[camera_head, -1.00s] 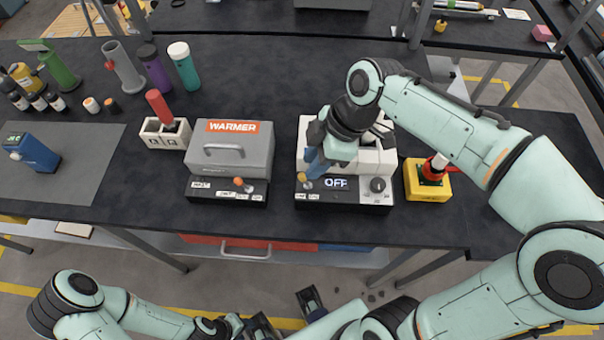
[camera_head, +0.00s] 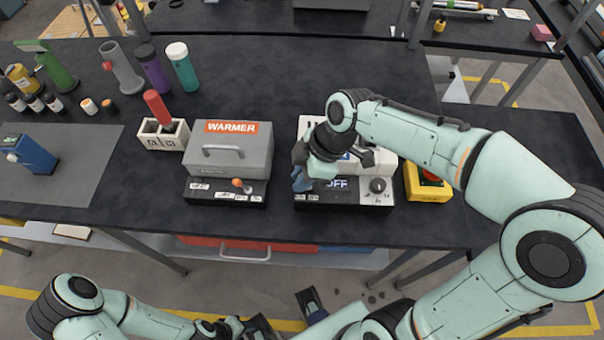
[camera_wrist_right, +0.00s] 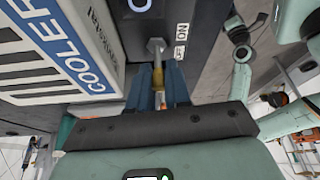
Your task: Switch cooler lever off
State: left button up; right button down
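The cooler lever (camera_wrist_right: 157,47) sits beside small ON and OFF labels (camera_wrist_right: 181,40). My right gripper (camera_head: 301,180) is at the left end of the cooler's front panel and hides the lever there. In the wrist view its blue fingers (camera_wrist_right: 162,85) are close together on either side of the lever's yellow-orange knob. My left gripper (camera_head: 262,328) is low at the bottom edge, its finger opening unclear.
A grey warmer (camera_head: 235,150) with its own orange-knobbed lever (camera_head: 240,184) stands left of the cooler. A yellow box with a red button (camera_head: 428,190) is at the right, partly behind my right arm. A white two-slot holder (camera_head: 163,137) and several bottles stand farther left.

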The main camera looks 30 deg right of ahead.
jog(key=shift+a+r+p, duration=0.1)
jog(key=shift+p, duration=0.25)
jog(key=shift+w+a+g+h+p, duration=0.25)
jog(key=shift+g+h+p, duration=0.35)
jog(key=shift+h+p, duration=0.25)
pick_arm(q)
jog(key=r, duration=0.1)
jog(key=w+r, duration=0.1)
jog(key=shift+r, duration=0.4)
pick_arm(e)
jog(key=shift+d+f, duration=0.1)
jog(key=shift+f, duration=0.15)
jog(key=c, duration=1.4)
grip_release()
jog(key=shift+r, duration=0.1)
pick_arm(q)
jog(key=shift+w+r+p, duration=0.3)
jog(key=shift+r+p, duration=0.15)
jog(key=shift+r, duration=0.1)
jog(key=shift+w+r+p, duration=0.3)
jog(key=shift+r+p, duration=0.15)
jog(key=shift+r, duration=0.05)
pick_arm(e)
jog(key=v, duration=1.3)
jog(key=shift+r, duration=0.15)
pick_arm(q)
jog(key=shift+s, duration=0.1)
